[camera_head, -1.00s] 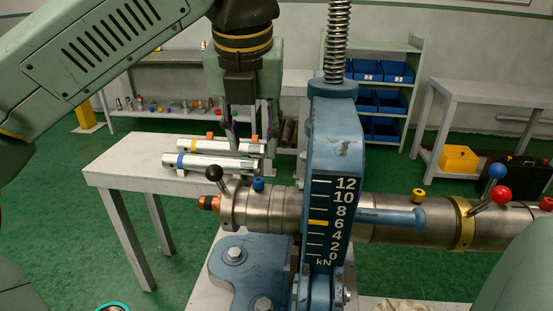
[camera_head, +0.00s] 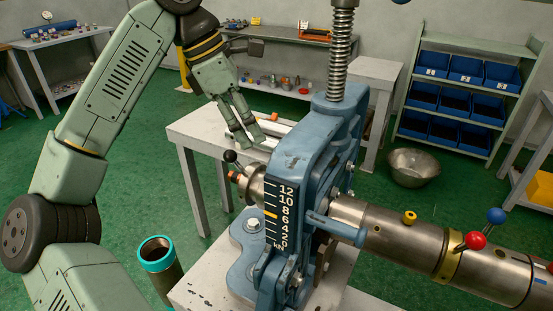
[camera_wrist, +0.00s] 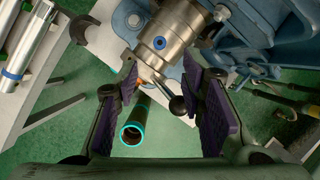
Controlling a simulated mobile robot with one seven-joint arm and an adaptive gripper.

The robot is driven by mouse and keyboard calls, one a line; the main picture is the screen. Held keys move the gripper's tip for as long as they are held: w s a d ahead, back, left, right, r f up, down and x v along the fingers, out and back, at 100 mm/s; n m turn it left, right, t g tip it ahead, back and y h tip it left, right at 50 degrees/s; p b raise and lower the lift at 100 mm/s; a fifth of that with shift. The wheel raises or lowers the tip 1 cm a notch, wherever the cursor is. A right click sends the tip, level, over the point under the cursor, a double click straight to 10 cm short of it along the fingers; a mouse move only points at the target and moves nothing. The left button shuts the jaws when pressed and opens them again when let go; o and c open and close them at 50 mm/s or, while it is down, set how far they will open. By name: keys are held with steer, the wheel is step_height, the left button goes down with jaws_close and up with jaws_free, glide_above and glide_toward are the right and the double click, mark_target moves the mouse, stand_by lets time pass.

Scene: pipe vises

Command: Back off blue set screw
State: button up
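The blue set screw (camera_wrist: 159,43) sits on the side of the steel cylinder (camera_wrist: 168,28) in the wrist view, seen end-on, beyond the fingertips. In the head view I cannot make it out; the vise and my gripper are around that spot. My gripper (camera_head: 247,140) hangs above the left end of the clamped cylinder. In the wrist view my gripper (camera_wrist: 160,108) shows its purple-padded fingers wide apart with nothing between the pads. A black-knobbed lever (camera_wrist: 177,104) on the cylinder shows between the fingers, beyond them.
The blue vise frame (camera_head: 310,160) with its kN scale stands right of my gripper. Red (camera_head: 475,240) and blue (camera_head: 496,215) ball levers and a yellow screw (camera_head: 409,217) are on the pipe further right. A teal-rimmed tube (camera_head: 157,253) stands below left. A white table (camera_head: 195,130) lies behind.

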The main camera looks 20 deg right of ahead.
steer(key=p+x, duration=0.1)
steer(key=x, duration=0.8)
steer(key=shift+f+p, duration=0.15)
steer(key=shift+p, duration=0.2)
jaws_close()
